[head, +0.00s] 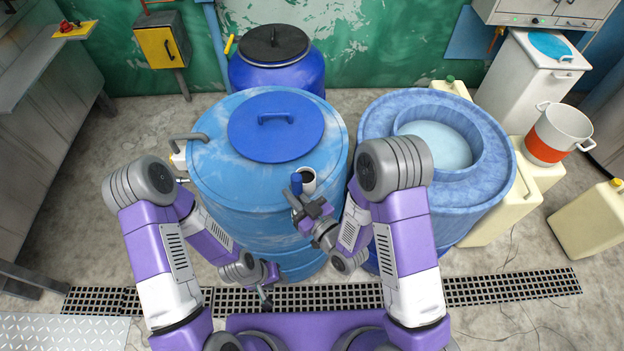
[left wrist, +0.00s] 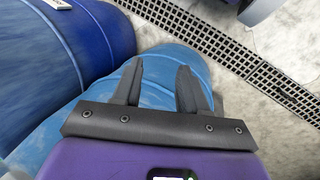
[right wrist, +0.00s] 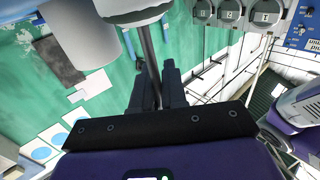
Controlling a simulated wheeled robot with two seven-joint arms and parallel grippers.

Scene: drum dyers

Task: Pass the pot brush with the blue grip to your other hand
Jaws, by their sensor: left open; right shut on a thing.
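My right gripper (head: 306,206) is shut on the pot brush, in front of the large light-blue drum (head: 225,160). The brush's blue grip (head: 296,184) stands up just beyond the fingers in the head view. In the right wrist view a thin dark shaft (right wrist: 149,55) runs up from between the fingers (right wrist: 158,88); a pale round part is at its upper end, cut by the frame edge. My left gripper (head: 266,290) is open and empty, lower and left of the right one, near the drum's foot. Its spread fingers (left wrist: 160,85) also show in the left wrist view.
A blue lid (head: 258,142) lies on the drum. A second blue tub (head: 490,150) with pale liquid (head: 437,145) stands to the right. A floor grate (head: 510,287) runs along the front.

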